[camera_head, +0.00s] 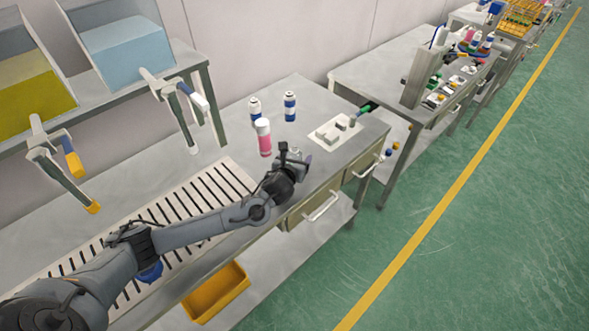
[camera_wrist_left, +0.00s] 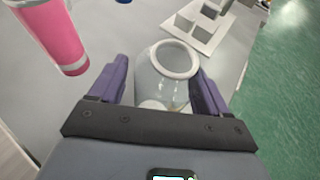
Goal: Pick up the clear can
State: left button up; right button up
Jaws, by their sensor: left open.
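The clear can (camera_wrist_left: 158,88) is a see-through cylinder with a pale, thick ring at its open top. In the left wrist view it stands between the two purple fingers of my left gripper (camera_wrist_left: 161,75). The fingers are open on either side of it, and a small gap shows at the left; contact on the right is hard to judge. In the head view my left gripper (camera_head: 291,155) is low over the bench near its front edge, and the can is hard to make out there. My right gripper is not in view.
A pink can (camera_head: 264,140) stands close by, left of the gripper in the wrist view (camera_wrist_left: 52,36). A light fixture plate (camera_head: 334,133) lies to the right. A slotted grate (camera_head: 205,190) lies under my arm.

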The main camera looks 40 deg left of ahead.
pick_arm(q)
jog(key=shift+c, duration=0.4)
jog(key=c, duration=0.9)
jog(key=shift+c, duration=0.3)
jog(key=shift+r, duration=0.15)
